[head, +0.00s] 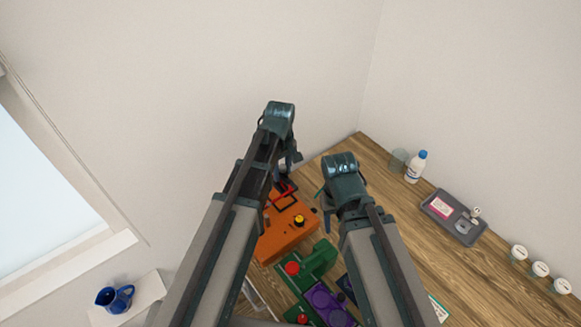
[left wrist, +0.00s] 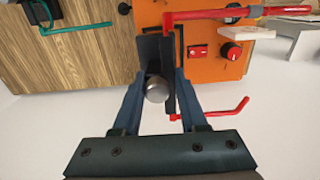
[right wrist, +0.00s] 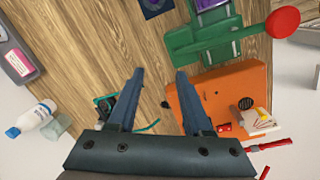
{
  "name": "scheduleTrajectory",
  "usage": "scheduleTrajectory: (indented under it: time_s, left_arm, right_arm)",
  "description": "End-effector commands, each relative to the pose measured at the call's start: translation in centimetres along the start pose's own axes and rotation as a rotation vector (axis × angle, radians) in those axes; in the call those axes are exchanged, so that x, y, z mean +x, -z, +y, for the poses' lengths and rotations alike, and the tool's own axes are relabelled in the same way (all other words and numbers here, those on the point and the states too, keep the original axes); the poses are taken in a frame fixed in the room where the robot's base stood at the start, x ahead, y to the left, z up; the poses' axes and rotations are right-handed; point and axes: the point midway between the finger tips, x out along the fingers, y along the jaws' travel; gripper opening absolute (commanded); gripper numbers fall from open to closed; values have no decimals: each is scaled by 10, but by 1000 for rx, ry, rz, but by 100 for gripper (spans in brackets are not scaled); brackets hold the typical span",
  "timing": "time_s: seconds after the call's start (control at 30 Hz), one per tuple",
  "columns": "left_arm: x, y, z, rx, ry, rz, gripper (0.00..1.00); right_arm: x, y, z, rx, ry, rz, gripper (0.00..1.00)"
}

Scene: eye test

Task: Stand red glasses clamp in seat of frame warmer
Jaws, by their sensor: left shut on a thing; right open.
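The red glasses clamp (left wrist: 212,113) is in my left gripper (left wrist: 158,75), which is shut on its dark middle part. Its red rods stick out to the right in the left wrist view; they also show at the edge of the right wrist view (right wrist: 270,145). The frame warmer appears to be the orange box (head: 283,238) with a red knob (left wrist: 232,50). In the head view my left gripper (head: 288,162) is over the box's far end. Its seat is not clearly visible. My right gripper (right wrist: 160,78) is open and empty, above the table beside the box.
A green machine with a red knob (head: 292,268) stands next to the orange box. A teal-rimmed item (right wrist: 108,103) lies near my right gripper. A bottle (head: 416,166), clear cup (head: 398,160), grey tray (head: 432,208) and white-lidded jars (head: 540,269) stand on the right. Bare wood lies between.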

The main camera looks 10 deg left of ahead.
Motion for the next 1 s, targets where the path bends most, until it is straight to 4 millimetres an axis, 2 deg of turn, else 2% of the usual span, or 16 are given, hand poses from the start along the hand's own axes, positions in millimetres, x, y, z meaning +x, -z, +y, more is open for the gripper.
scheduleTrajectory:
  time_s: [0.47,0.67,1.0]
  left_arm:
    - [2,1,-6,12,0,0,0]
    - [13,1,-6,12,0,0,0]
    - [43,1,-6,12,0,0,0]
  right_arm:
    - [2,0,0,0,0,0,50]
    - [13,1,-1,-2,0,0,50]
    - [42,2,-4,-7,-2,0,50]
